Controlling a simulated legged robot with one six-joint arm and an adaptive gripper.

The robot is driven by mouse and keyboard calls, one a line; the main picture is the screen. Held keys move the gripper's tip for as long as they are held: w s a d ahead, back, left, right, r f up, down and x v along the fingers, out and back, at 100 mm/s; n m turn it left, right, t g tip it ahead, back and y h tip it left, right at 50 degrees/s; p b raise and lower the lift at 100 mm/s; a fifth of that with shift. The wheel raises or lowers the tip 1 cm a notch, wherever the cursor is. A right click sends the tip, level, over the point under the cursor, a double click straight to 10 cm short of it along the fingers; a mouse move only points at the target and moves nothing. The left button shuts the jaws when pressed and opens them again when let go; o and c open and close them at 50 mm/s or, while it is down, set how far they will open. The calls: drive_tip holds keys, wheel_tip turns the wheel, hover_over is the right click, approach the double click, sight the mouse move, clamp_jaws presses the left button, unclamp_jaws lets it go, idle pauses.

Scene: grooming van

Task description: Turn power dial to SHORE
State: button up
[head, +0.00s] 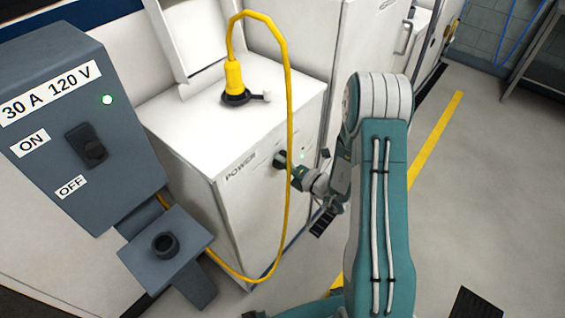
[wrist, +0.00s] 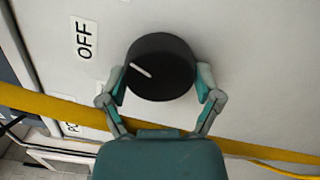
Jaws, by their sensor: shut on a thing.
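The power dial (wrist: 165,62) is a round black knob on the white cabinet front. Its white pointer line slants to the upper left in the wrist view, roughly towards the OFF label (wrist: 86,39). My gripper (wrist: 162,84) is shut on the dial, with one fingertip at its left side and one at its right. In the head view the dial (head: 281,160) shows small and dark beside the word POWER, with my gripper (head: 293,172) at it. I cannot see a SHORE label in either view.
A yellow cable (head: 289,100) loops from a plug on the cabinet top (head: 190,113) down past the panel, and crosses the wrist view (wrist: 50,104) close to my gripper. A grey 30 A 120 V switch box (head: 120,140) with a lit green lamp stands left.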

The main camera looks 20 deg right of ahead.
drive_tip(key=shift+d+m, duration=0.1)
drive_tip(key=shift+m, duration=2.2)
drive_tip(key=o, duration=0.9)
drive_tip(key=shift+f, duration=0.1)
drive_tip(key=shift+w, duration=0.1)
drive_tip(key=v, duration=1.2)
